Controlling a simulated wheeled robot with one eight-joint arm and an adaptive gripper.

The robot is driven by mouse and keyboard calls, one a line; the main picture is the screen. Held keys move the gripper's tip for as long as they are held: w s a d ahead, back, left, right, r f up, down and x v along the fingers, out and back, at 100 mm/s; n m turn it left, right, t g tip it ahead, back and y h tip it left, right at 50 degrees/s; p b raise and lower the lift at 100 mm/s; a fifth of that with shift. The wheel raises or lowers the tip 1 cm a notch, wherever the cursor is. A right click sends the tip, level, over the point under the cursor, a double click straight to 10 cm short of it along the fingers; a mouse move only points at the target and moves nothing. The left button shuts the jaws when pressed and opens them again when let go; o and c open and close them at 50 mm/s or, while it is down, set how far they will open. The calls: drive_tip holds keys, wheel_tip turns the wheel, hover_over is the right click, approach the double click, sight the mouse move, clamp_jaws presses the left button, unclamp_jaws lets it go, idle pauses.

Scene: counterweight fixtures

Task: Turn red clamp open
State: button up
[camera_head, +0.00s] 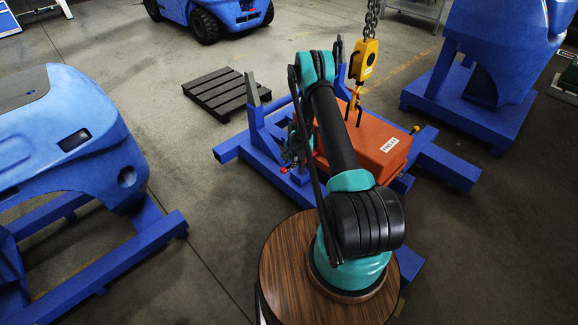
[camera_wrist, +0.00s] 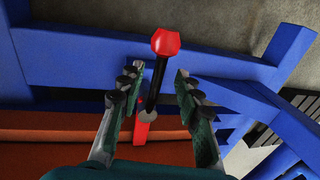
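The red clamp shows in the wrist view as a red knob (camera_wrist: 166,42) on a black lever, with a grey joint and a red piece (camera_wrist: 141,128) at the lower end. It is by the blue fixture frame (camera_wrist: 75,55). My gripper (camera_wrist: 157,76) is open, its two fingers apart on either side of the lever. Gaps show between the lever and both fingers, and the knob lies beyond the fingertips. In the head view small red parts (camera_head: 284,169) show on the blue fixture, left of my arm. My arm partly hides that area and the gripper.
An orange counterweight block (camera_head: 385,150) rests on the fixture, under a yellow hook (camera_head: 364,60) on a chain. Fixture posts stand close to my arm. A dark pallet (camera_head: 215,92) lies behind left. Blue machine bodies (camera_head: 65,135) stand on both sides. Floor at left centre is clear.

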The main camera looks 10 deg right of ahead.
drive_tip(key=shift+w+a+f, duration=0.1)
drive_tip(key=shift+w+f, duration=0.1)
drive_tip(key=shift+f, duration=0.95)
clamp_jaws()
